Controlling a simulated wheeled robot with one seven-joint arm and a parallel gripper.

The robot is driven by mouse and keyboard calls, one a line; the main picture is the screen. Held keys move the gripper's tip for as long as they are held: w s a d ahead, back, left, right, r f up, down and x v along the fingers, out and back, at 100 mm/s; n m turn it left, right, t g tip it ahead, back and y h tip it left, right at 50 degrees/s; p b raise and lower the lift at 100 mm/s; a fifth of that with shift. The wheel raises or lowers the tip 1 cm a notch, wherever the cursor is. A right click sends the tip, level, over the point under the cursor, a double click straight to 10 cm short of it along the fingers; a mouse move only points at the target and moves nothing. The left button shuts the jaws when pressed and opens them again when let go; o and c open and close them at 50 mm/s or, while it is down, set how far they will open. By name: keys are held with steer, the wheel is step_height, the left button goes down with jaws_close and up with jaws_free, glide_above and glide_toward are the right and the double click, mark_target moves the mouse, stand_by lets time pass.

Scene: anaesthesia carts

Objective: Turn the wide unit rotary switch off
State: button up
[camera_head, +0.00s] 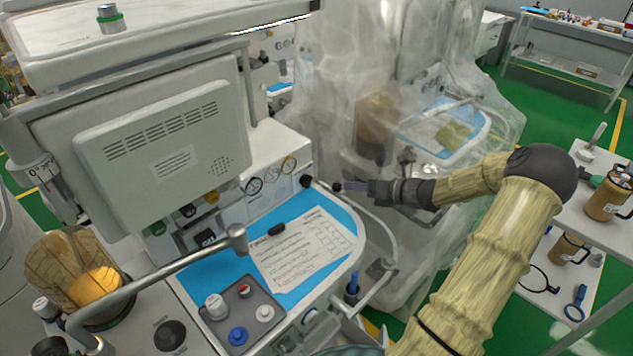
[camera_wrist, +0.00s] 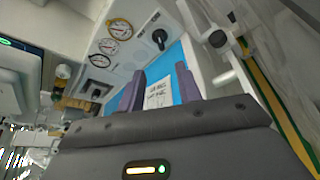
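A black rotary knob (camera_head: 306,181) sits on the right end of the gauge panel of the large white anaesthesia unit (camera_head: 260,150). In the wrist view the knob (camera_wrist: 160,39) is dark with a handle-like bar, on the white panel right of the round gauges. Its exact setting is too small to read. My gripper (camera_head: 345,187) is just right of the knob in the head view, apart from it. In the wrist view my gripper (camera_wrist: 157,88) shows two purple fingers with a gap between them, empty. The knob lies beyond the fingertips there.
A blue work surface (camera_head: 345,222) with a printed sheet (camera_head: 300,250) lies below the panel. A curved rail (camera_head: 385,240) borders its right side. A plastic-draped unit (camera_head: 350,60) stands behind. A side table with jugs (camera_head: 607,200) is at the right.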

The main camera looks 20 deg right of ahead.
mark_target(307, 181)
steer(key=x, duration=1.4)
steer(key=shift+p, duration=0.35)
jaws_close()
